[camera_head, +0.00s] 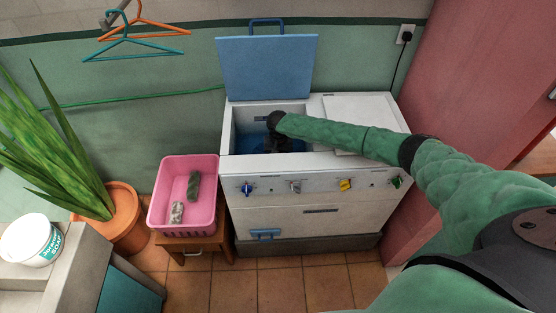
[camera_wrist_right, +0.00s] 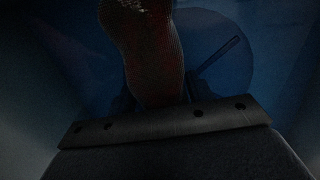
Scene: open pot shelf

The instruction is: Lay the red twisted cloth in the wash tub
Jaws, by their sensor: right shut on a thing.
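The wash tub (camera_head: 243,119) is the open, blue-floored compartment at the left of the white washing machine. My right arm reaches in from the right, and my right gripper (camera_head: 283,143) is down inside the tub. In the right wrist view, my right gripper (camera_wrist_right: 158,103) is shut on the red twisted cloth (camera_wrist_right: 150,45), which looks dark red with a pale patch near its top. The dark blue tub interior (camera_wrist_right: 215,45) lies behind the cloth. In the head view the cloth is hidden by my arm and gripper. My left gripper is not in view.
The blue lid (camera_head: 267,68) stands raised behind the tub. A pink basket (camera_head: 161,215) with a green and a pale twisted cloth sits on a small wooden stool to the left. The machine's right-hand lid (camera_head: 360,112) is closed. A potted plant (camera_head: 60,165) stands far left.

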